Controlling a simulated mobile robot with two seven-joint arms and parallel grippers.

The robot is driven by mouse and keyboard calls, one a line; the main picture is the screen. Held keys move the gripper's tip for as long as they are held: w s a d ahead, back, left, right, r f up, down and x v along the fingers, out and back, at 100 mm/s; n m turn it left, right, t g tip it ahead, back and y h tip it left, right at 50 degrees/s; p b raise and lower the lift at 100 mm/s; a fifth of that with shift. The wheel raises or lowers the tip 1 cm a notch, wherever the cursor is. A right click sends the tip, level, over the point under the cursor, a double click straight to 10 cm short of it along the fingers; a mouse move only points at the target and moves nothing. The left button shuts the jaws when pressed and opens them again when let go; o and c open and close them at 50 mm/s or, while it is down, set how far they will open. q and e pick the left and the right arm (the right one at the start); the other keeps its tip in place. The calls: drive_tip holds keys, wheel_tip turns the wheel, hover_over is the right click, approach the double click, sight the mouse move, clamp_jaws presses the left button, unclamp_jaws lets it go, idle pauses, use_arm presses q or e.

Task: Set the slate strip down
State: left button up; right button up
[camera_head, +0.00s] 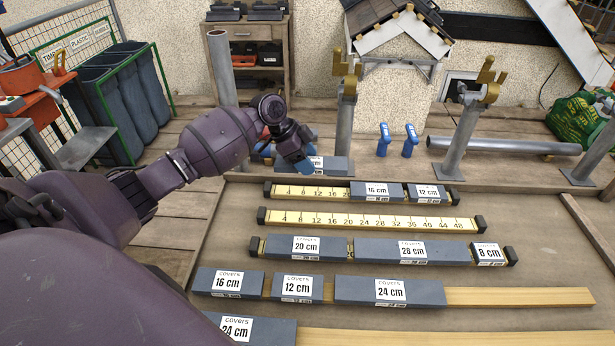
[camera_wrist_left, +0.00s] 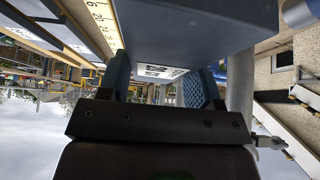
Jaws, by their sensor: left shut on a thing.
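My left gripper (camera_head: 300,160) is shut on a slate strip (camera_head: 338,168), behind the rear measuring batten. Its label is partly hidden by the gripper, so I cannot read its length. In the left wrist view the strip (camera_wrist_left: 195,28) fills the top, between the blue fingers of my left gripper (camera_wrist_left: 165,88). I cannot tell whether it touches the surface below. The rear batten (camera_head: 310,191) carries slates marked 16 cm (camera_head: 365,195) and 12 cm (camera_head: 438,192) on its right; its left part is bare. My right gripper is out of view.
The second batten (camera_head: 370,219) is bare. The third holds 20 cm (camera_head: 282,249), 28 cm (camera_head: 431,250) and 8 cm (camera_head: 480,256) slates. Nearer slates lie on plain wooden battens (camera_head: 520,297). Metal posts (camera_head: 340,131) and blue-handled tools (camera_head: 384,141) stand behind.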

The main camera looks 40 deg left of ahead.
sight(281, 161)
use_arm(q)
drive_tip(key=shift+f+b, duration=0.4)
drive_tip(key=shift+f, duration=2.45)
drive_tip(key=shift+f, duration=0.4)
drive_tip(key=shift+f, duration=0.25)
drive_tip(key=o, duration=1.1)
drive_tip(key=shift+r, duration=0.25)
drive_tip(key=p+v, duration=0.1)
drive_tip(key=v, duration=1.1)
drive_tip(key=shift+r, duration=0.35)
